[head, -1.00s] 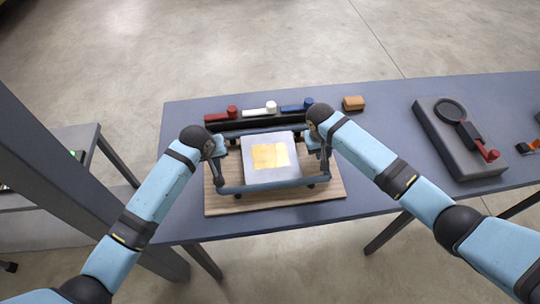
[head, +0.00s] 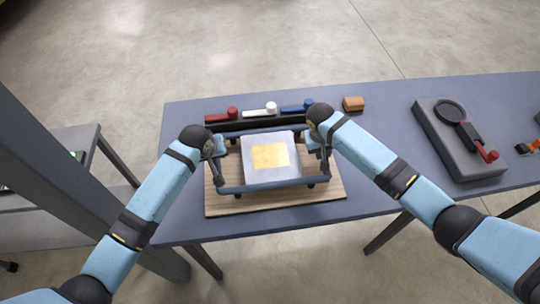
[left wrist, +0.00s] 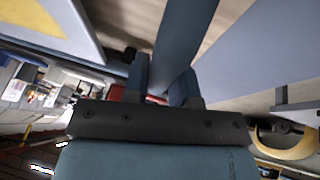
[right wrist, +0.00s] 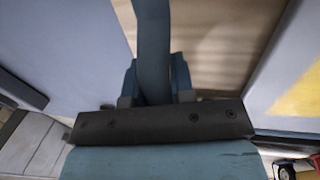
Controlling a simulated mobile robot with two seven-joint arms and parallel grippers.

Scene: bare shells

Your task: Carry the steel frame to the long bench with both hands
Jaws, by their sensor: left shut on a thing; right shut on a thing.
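The steel frame (head: 265,186) is a blue-grey rectangle of bars around a silver block (head: 285,146) with a yellow patch. It is over a wooden board (head: 330,194) on the long blue-grey bench (head: 380,150). I cannot tell whether its feet touch the board. My left gripper (head: 219,152) is shut on the frame's left side bar, which also shows in the left wrist view (left wrist: 180,40). My right gripper (head: 322,145) is shut on the right side bar, seen between the fingers in the right wrist view (right wrist: 153,40).
Behind the frame stands a black rack with red (head: 222,116), white (head: 260,110) and blue (head: 297,107) handled items. A tan block (head: 353,103) and a grey slab (head: 455,145) with a round black tool lie to the right. A grey side table (head: 40,180) is at left.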

